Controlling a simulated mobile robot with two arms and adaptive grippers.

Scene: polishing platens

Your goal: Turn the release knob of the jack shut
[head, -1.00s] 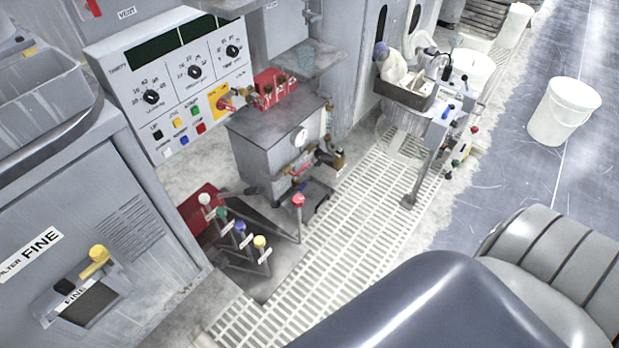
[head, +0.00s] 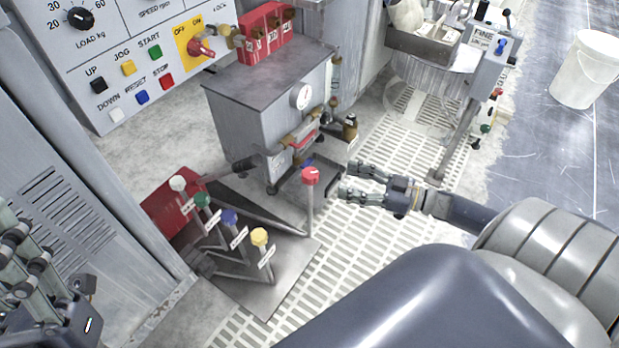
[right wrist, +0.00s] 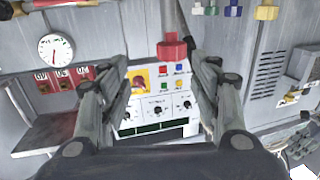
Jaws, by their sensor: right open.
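A red jack body (head: 168,222) sits low on the floor, with a dark frame running from it. A red knob (head: 310,175) tops an upright grey post at the frame's right end; I take it for the release knob, though its turn position cannot be told. My right gripper (head: 345,180) is open and empty just right of the knob, fingers pointing at it. In the right wrist view the red knob (right wrist: 172,48) shows between the spread fingers, apparently not touched. My left gripper (head: 22,262) is at the lower left, away from the jack; its opening is unclear.
White, green, blue and yellow knobs (head: 260,237) stand on levers left of the red knob. A grey cabinet (head: 245,125) with a gauge stands behind. A control panel (head: 130,70) is at upper left. White floor grating (head: 375,240) is clear; a white bucket (head: 585,70) stands far right.

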